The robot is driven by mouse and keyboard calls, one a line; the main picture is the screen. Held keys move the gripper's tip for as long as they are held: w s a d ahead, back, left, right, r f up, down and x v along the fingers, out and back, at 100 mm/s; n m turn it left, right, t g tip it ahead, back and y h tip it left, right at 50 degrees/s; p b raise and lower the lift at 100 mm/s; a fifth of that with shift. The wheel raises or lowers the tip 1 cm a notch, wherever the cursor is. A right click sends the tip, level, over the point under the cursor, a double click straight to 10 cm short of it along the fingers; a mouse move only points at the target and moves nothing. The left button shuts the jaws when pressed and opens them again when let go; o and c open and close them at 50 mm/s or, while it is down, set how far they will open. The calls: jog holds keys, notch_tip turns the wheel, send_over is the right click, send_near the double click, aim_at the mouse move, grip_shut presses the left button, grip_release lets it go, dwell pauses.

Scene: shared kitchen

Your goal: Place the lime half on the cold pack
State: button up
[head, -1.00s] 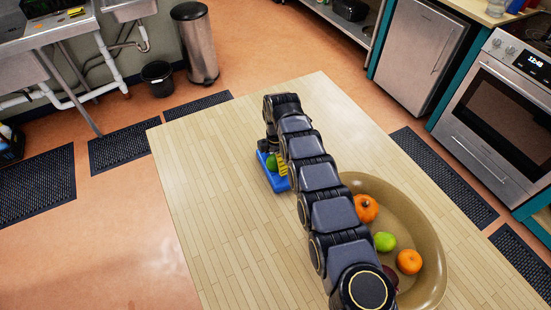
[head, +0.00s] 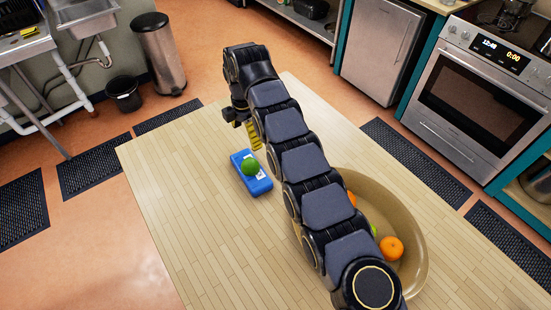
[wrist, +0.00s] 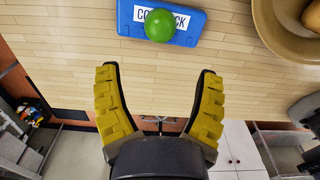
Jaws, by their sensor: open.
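The blue cold pack (head: 262,184) lies flat on the wooden table, and it also shows at the top of the wrist view (wrist: 188,38). The green lime half (head: 251,167) rests on top of the cold pack, near its middle, and covers part of the label in the wrist view (wrist: 160,25). My gripper (head: 245,135) is above the table, beyond the cold pack and apart from it. In the wrist view my gripper (wrist: 158,75) has its two yellow-padded fingers spread wide with nothing between them.
A large tan bowl (head: 415,225) with an orange (head: 391,248) and other fruit stands to the right, partly hidden behind my arm. The wooden table (head: 190,210) is clear to the left of the cold pack.

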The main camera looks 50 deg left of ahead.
jog(key=w+d+r+m, duration=0.45)
jog(key=w+d, duration=0.25)
jog(key=w, duration=0.2)
jog(key=w+d+r+m+h, duration=0.1)
jog(key=w+d+r+m, duration=0.25)
jog(key=d, duration=0.45)
jog(key=w+d+r+m, duration=0.2)
jog(key=d+r+m, duration=0.25)
jog(key=d, duration=0.35)
jog(key=w+d+r+m+h, duration=0.1)
jog(key=w+d+r+m, duration=0.3)
jog(key=d, duration=0.5)
jog(key=s+d+r+m, duration=0.1)
jog(key=s+d+m, duration=0.4)
jog(key=d, duration=0.3)
jog(key=s+d+r+m, duration=0.1)
jog(key=s+d+m, duration=0.45)
jog(key=d, duration=0.35)
jog(key=s+d+f+m+y, duration=0.1)
jog(key=s+d+m, duration=0.2)
jog(key=s, duration=0.5)
jog(key=s+d+f+m+g+y, duration=0.1)
jog(key=s+d+f+m, duration=0.1)
jog(key=s+m, duration=0.4)
jog(key=shift+s+d+g, duration=0.3)
jog(key=shift+s+d, duration=0.55)
jog(key=shift+s, duration=0.3)
jog(key=shift+f, duration=0.15)
